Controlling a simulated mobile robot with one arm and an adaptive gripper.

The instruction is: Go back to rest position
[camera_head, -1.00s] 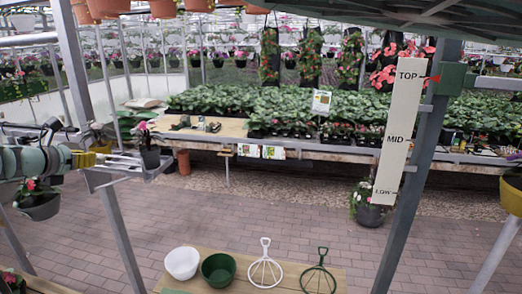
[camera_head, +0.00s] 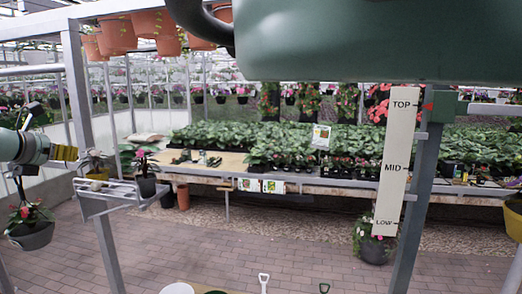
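A grey pot (camera_head: 30,235) with a flowering plant hangs at the left. A metal bracket (camera_head: 105,192) juts from a post. A white height board (camera_head: 394,165) is on the right post. A plant bench (camera_head: 330,188) stands behind. Brick floor (camera_head: 240,245) lies open in front.

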